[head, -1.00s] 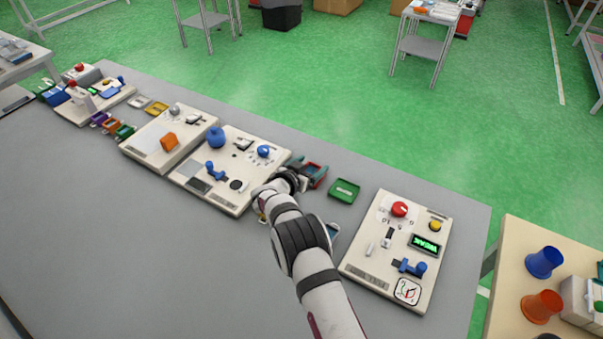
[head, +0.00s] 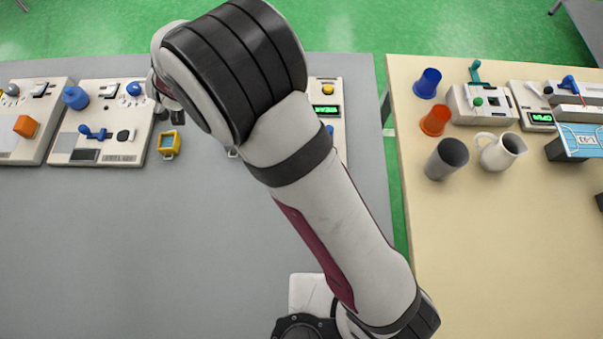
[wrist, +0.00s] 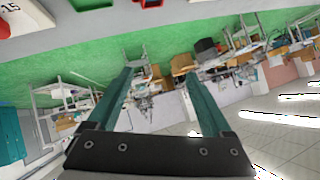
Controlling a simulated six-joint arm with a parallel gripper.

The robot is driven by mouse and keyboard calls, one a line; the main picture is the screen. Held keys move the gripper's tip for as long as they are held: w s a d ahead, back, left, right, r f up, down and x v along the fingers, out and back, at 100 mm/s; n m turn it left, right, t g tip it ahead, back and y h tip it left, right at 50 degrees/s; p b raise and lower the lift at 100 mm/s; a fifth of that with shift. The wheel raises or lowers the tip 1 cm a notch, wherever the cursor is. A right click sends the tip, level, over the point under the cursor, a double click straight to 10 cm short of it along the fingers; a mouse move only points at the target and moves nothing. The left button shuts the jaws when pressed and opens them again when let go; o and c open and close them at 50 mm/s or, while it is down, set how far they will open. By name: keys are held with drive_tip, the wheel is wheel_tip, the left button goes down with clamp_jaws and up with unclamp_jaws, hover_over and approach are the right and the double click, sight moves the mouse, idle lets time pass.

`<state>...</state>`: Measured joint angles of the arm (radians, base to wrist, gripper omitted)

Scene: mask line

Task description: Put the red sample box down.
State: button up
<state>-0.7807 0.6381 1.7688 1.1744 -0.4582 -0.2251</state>
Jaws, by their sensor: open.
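A red box (wrist: 150,3) with a dark inside is cut off by the top edge of the wrist view; it looks like the sample box and sits at the grey table's edge. My gripper (wrist: 158,75) is open, with its two teal fingers wide apart and nothing between them. The red box is apart from the fingers. In the head view my arm hides the gripper's fingers and the red box.
A green box (wrist: 85,2) sits beside the red one in the wrist view. In the head view a yellow box (head: 168,143) lies on the grey table (head: 130,240), whose front area is clear. A panel (head: 100,150) stands left of it. A beige table (head: 480,260) with cups is at right.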

drive_tip(key=s+d+r+g+y, duration=0.1)
drive_tip(key=s+d+r+g, duration=0.15)
drive_tip(key=d+r, duration=0.4)
drive_tip(key=s+d+f+m+g+h, duration=0.1)
drive_tip(key=s+d+g, duration=0.3)
drive_tip(key=s+d, duration=0.9)
drive_tip(key=s+d+m+g+h, duration=0.2)
drive_tip(key=s+d, duration=1)
drive_tip(key=s, duration=0.6)
drive_tip(key=shift+s+d+f+m+g, duration=0.3)
drive_tip(key=shift+d+f+m+g, duration=0.1)
drive_tip(key=shift+m+g, duration=0.6)
